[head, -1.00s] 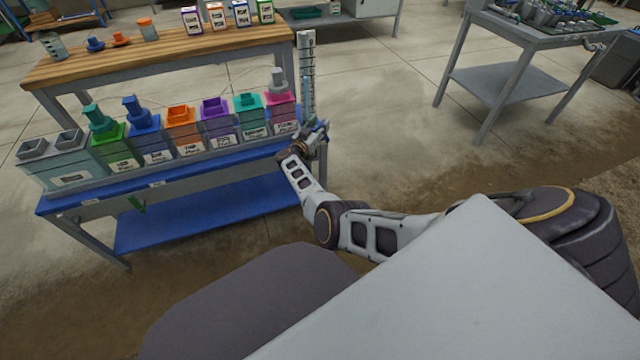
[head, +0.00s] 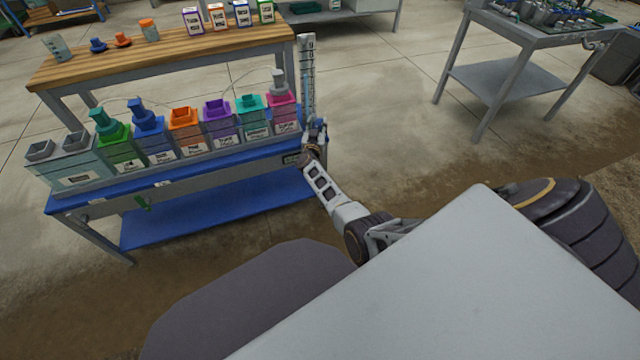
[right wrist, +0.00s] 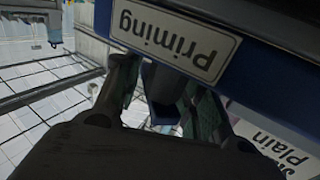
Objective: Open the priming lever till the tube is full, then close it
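The clear upright tube (head: 307,70) stands at the right end of the dosing bench, with a bluish strip low in it; I cannot read its level. My right gripper (head: 315,128) is at the tube's foot. In the right wrist view, a dark blue lever (right wrist: 163,95) lies between the two fingers of that gripper (right wrist: 165,85), under an upside-down "Priming" label (right wrist: 175,38). The fingers stand on both sides of the lever; whether both press on it is too dark to tell. My left gripper is not in view.
Several coloured tanks (head: 183,118) line the blue-edged bench (head: 215,198) left of the tube. A wooden shelf (head: 165,50) with bottles stands behind them. A grey table (head: 500,75) is at the back right. The floor between is clear.

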